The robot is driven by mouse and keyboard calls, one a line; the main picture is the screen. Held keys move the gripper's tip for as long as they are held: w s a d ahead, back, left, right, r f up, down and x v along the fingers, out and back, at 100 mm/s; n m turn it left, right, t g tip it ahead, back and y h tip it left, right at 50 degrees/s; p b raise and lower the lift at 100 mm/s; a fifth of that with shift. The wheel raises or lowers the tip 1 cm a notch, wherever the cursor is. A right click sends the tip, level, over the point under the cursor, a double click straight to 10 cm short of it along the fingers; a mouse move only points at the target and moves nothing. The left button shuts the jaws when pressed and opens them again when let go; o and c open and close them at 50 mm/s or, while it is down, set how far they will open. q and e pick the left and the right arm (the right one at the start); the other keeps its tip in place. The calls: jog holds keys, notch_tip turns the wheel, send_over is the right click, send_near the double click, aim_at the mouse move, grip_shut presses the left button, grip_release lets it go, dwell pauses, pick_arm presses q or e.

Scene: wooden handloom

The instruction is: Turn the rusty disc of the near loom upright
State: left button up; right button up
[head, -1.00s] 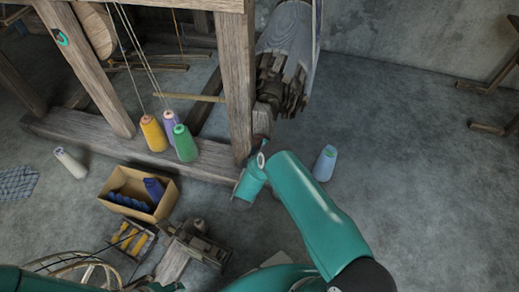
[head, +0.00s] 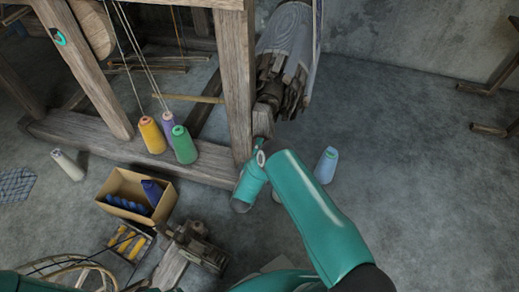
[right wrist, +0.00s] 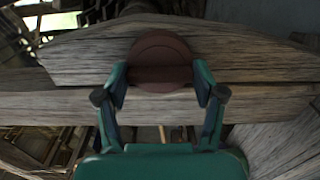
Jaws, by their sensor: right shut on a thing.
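The rusty disc (right wrist: 160,48) is a round red-brown plate on the loom's grey wooden beam in the right wrist view. A raised bar crosses it, lying level in that view. My right gripper (right wrist: 161,82) is shut on the disc, with one finger at each side of the bar. The near loom's wooden frame (head: 236,75) stands at the upper left in the head view. My right arm reaches to the foot of its post there; the disc cannot be made out in that view. My left gripper is out of view.
Yellow (head: 152,135), purple and green (head: 183,146) thread cones stand by the loom's lower beam. A pale blue cone (head: 326,165) stands right of my arm. A cardboard box (head: 120,183) sits at left. The floor at right is mostly clear.

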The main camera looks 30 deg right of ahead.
jog(key=shift+w+a+f, duration=0.1)
jog(key=shift+a, duration=0.1)
jog(key=o, duration=1)
jog(key=shift+o, duration=0.7)
jog(key=shift+d, duration=0.1)
jog(key=v, duration=1.2)
